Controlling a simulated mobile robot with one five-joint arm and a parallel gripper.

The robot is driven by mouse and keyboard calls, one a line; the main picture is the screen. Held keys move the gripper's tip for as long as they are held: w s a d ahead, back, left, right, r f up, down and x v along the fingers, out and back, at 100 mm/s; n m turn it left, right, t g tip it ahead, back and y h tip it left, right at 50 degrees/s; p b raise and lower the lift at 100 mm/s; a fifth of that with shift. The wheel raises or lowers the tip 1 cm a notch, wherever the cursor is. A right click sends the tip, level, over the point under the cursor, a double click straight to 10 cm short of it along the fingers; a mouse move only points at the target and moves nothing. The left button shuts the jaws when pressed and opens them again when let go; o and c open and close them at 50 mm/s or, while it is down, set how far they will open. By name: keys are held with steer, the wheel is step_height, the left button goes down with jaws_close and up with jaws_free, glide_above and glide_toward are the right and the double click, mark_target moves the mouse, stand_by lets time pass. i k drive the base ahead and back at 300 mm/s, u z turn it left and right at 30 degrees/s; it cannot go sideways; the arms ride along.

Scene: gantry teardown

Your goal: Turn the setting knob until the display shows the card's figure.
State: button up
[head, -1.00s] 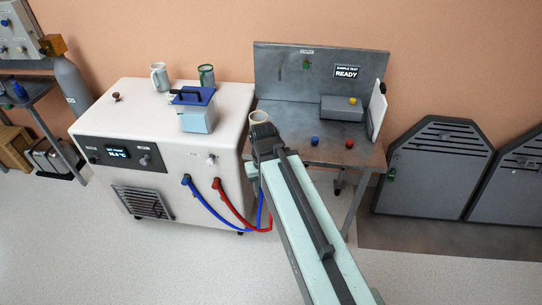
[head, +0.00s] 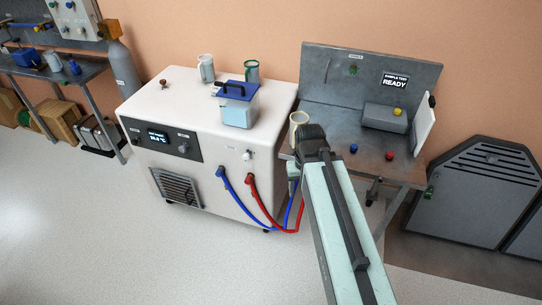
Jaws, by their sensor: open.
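The white bath unit (head: 220,150) has a dark front panel with a small lit display (head: 157,138). The display shows a figure in °C, too small to read surely. A dark round knob (head: 184,148) sits right of the display, its pointer unclear. I cannot make out the card or its figure; a white upright panel (head: 424,121) on the bench's right side shows no readable writing. My gripper (head: 306,130) is at the end of my pale green arm, by the bench's left front edge, open, well right of the knob. Its fingertips are hard to make out.
Blue (head: 235,193) and red hoses (head: 262,199) loop from the unit's front. A blue-lidded container (head: 238,108) and two mugs stand on top. A beige cup (head: 299,119) shows beside my gripper. The bench (head: 345,135) is at right. Floor before the unit is clear.

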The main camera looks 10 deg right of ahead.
mark_target(182, 148)
steer(key=z, duration=0.05)
steer(key=k, duration=1.05)
steer(key=u, duration=0.75)
steer(key=i, duration=1.85)
steer(key=z, duration=0.35)
steer(key=k, duration=0.75)
steer(key=z, duration=0.2)
steer(key=i, duration=0.75)
steer(key=u, duration=0.05)
